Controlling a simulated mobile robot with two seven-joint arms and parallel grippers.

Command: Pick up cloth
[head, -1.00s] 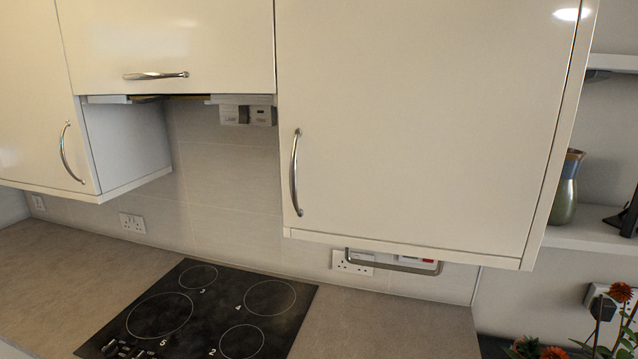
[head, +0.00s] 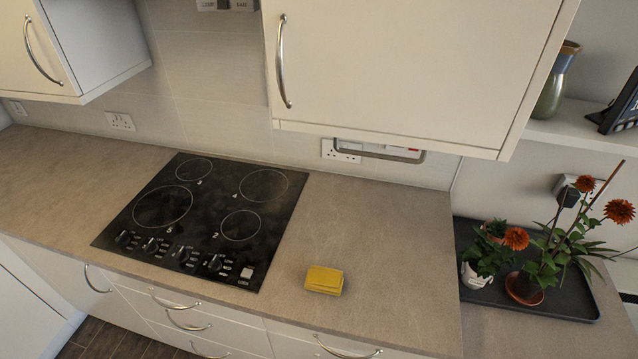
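A small folded yellow cloth (head: 324,280) lies on the grey-brown countertop (head: 365,225) in the head view. It sits to the right of the black hob, near the counter's front edge. Nothing touches it or covers it. Neither of my grippers shows in the head view.
A black hob (head: 205,215) is set in the counter left of the cloth. Wall cabinets (head: 400,65) overhang the back. At right, a dark tray (head: 560,300) holds potted plants with orange flowers (head: 516,239). Drawers with bar handles (head: 347,347) are below. Counter around the cloth is clear.

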